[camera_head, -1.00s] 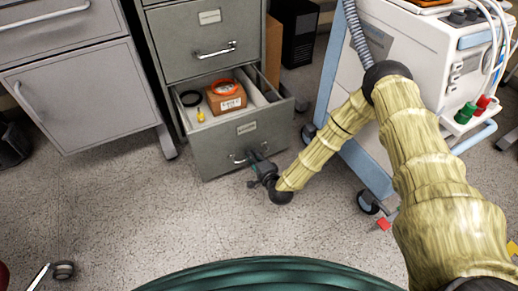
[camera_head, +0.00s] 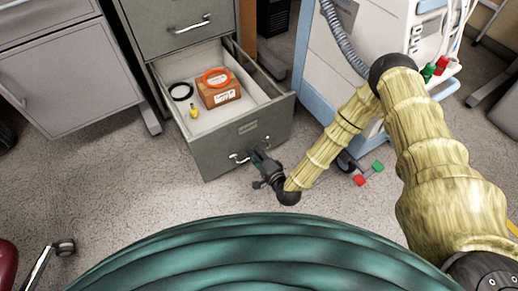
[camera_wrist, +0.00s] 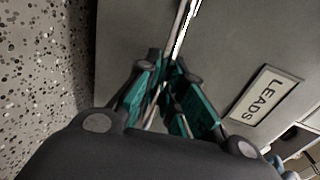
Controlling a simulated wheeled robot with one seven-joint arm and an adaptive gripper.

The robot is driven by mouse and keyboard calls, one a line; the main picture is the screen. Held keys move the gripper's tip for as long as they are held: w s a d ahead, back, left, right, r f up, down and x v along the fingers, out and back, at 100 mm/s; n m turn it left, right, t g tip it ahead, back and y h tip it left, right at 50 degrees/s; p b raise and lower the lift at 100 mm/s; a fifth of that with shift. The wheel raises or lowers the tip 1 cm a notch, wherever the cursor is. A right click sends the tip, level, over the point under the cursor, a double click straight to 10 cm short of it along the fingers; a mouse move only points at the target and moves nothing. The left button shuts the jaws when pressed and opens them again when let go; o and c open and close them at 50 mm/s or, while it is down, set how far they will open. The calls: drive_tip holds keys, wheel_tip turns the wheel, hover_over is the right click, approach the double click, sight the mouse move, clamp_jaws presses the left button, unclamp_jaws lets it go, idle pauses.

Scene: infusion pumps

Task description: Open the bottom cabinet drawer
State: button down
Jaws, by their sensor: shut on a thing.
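The bottom drawer (camera_head: 243,137) of the grey filing cabinet (camera_head: 175,65) stands well out, with its inside in view in the head view. Its metal handle (camera_head: 238,158) is on the front. My gripper (camera_head: 262,158) is at the right part of this handle. In the wrist view my gripper (camera_wrist: 168,92) has its teal fingers closed around the bar handle (camera_wrist: 184,30). The drawer front with a LEADS label (camera_wrist: 266,97) faces the wrist camera. In the drawer are a brown box (camera_head: 219,94), an orange ring (camera_head: 216,77), a black ring (camera_head: 181,91) and a small yellow item (camera_head: 194,112).
A white wheeled machine (camera_head: 345,60) with a blue frame stands to the right of the drawer. A grey cabinet (camera_head: 65,80) stands at the left. A chair leg with a caster (camera_head: 64,247) is at the lower left. Speckled floor (camera_head: 150,185) is clear before the drawer.

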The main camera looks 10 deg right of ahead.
drive_tip(key=shift+d+f, duration=0.1)
drive_tip(key=shift+d, duration=0.05)
drive_tip(key=c, duration=1.5)
unclamp_jaws()
drive_tip(key=shift+s, duration=0.1)
drive_tip(key=shift+v, duration=3.65)
